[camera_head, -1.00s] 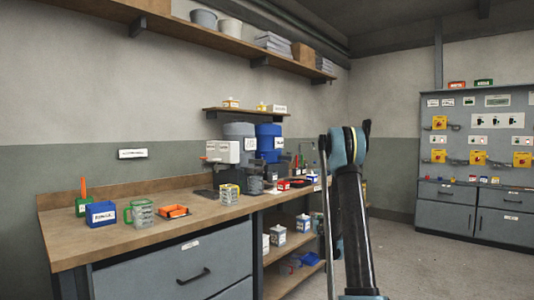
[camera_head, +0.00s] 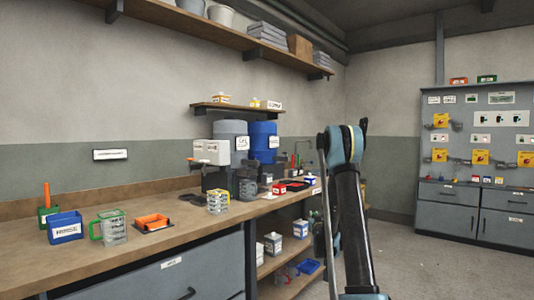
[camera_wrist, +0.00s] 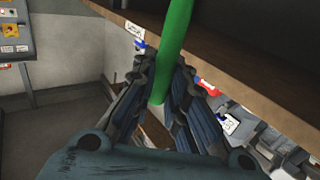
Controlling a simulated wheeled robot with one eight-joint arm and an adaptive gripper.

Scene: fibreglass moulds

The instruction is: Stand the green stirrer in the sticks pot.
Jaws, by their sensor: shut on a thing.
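The green stirrer (camera_wrist: 176,42) is a long green rod in the wrist view, running from the top edge down between my fingers. My gripper (camera_wrist: 163,88) is shut on it. The stirrer's upper end is out of the frame. In the head view my arm stands at right of centre, and the stirrer cannot be made out. A green pot (camera_head: 48,217) with an upright orange stick stands at the left of the bench. Thin upright sticks (camera_head: 296,161) also show at the bench's far end. I cannot read which holder is the sticks pot.
The wooden bench (camera_head: 160,243) carries a blue labelled bin (camera_head: 66,228), a green-handled clear jug (camera_head: 112,229), an orange tray (camera_head: 152,222), a yellow-banded cup (camera_head: 218,202) and blue and grey drums. The bench edge runs close to my gripper in the wrist view. Open floor lies right.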

